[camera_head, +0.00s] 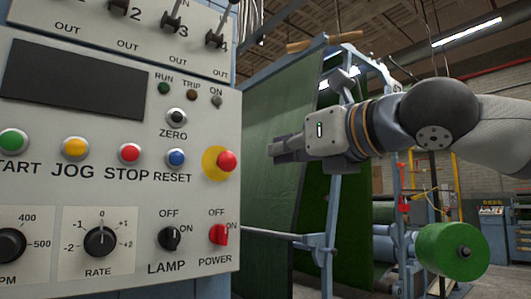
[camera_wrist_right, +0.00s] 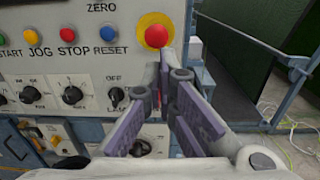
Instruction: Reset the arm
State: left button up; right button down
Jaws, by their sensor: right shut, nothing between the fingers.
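My right gripper (camera_head: 275,149) comes in from the right in the head view, fingers pointing left, just right of the control panel (camera_head: 120,188). Its fingers are shut with nothing held. In the right wrist view the gripper (camera_wrist_right: 166,62) reaches toward the panel, with its tips just below the red mushroom button on a yellow disc (camera_wrist_right: 156,36). That red button (camera_head: 227,161) is at the panel's right edge in the head view. The blue RESET button (camera_head: 176,158) is left of it and also shows in the wrist view (camera_wrist_right: 107,34). In the wrist view the fingers cover the POWER switch. My left gripper is not in view.
The panel also carries a black LAMP switch (camera_head: 169,238), a red POWER switch (camera_head: 219,235) and a RATE dial (camera_head: 100,242). Behind the arm stands a blue frame (camera_head: 330,210) with green turf (camera_head: 275,150). A green roll (camera_head: 450,250) lies at lower right.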

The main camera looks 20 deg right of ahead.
jog(key=shift+s+d, duration=0.1)
jog(key=shift+s, duration=0.3)
